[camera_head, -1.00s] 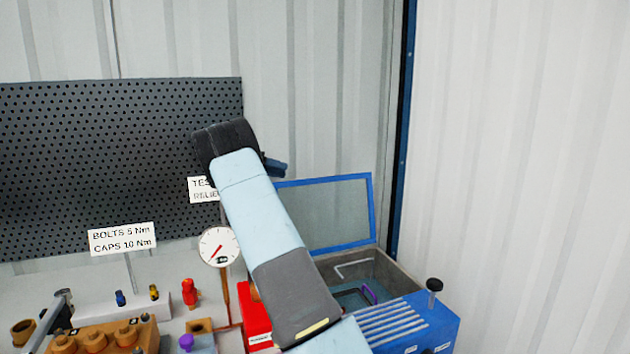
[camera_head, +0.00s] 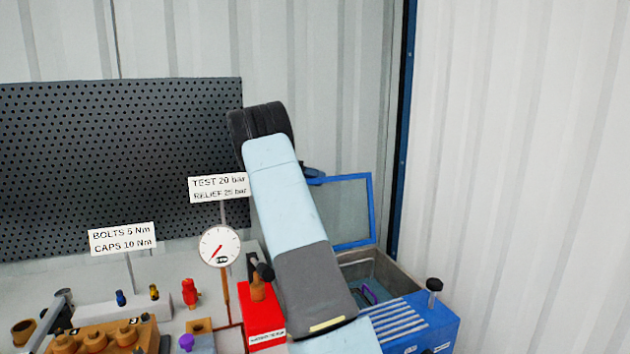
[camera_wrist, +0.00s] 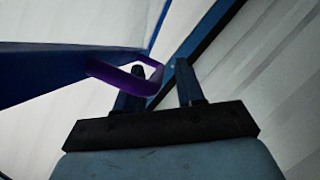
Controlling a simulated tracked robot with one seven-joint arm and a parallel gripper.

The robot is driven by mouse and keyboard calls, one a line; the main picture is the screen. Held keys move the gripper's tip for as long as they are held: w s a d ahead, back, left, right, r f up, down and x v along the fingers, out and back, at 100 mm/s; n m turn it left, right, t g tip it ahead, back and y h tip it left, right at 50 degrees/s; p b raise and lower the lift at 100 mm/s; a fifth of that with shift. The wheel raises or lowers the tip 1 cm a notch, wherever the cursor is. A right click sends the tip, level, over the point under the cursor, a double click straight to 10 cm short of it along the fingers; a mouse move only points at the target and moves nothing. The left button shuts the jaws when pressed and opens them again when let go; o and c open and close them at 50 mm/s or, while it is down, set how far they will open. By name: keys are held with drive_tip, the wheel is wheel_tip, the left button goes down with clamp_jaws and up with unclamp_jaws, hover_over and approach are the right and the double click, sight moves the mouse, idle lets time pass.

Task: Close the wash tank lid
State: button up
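The wash tank (camera_head: 420,322) is the blue box at lower right. Its lid (camera_head: 371,208), a blue frame with a grey panel, stands raised at the tank's back; my arm covers its left part. In the wrist view, the lid's blue frame (camera_wrist: 50,75) carries a purple handle (camera_wrist: 128,78). My gripper (camera_wrist: 160,80) has its two fingers apart with nothing between the tips. The handle overlaps the left finger in this view; I cannot tell whether they touch. In the head view, my gripper is mostly hidden behind the arm.
A black knob (camera_head: 434,285) stands up from the tank's ribbed top. A red block (camera_head: 262,318), a pressure gauge (camera_head: 219,246) and signs (camera_head: 218,187) stand left of my arm. A pegboard (camera_head: 110,160) is behind. The corrugated wall (camera_head: 520,170) at right is bare.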

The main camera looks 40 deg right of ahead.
clamp_jaws()
idle(0.4)
drive_tip(key=shift+a, duration=0.2)
drive_tip(key=shift+d, duration=0.2)
drive_tip(key=shift+s, duration=0.1)
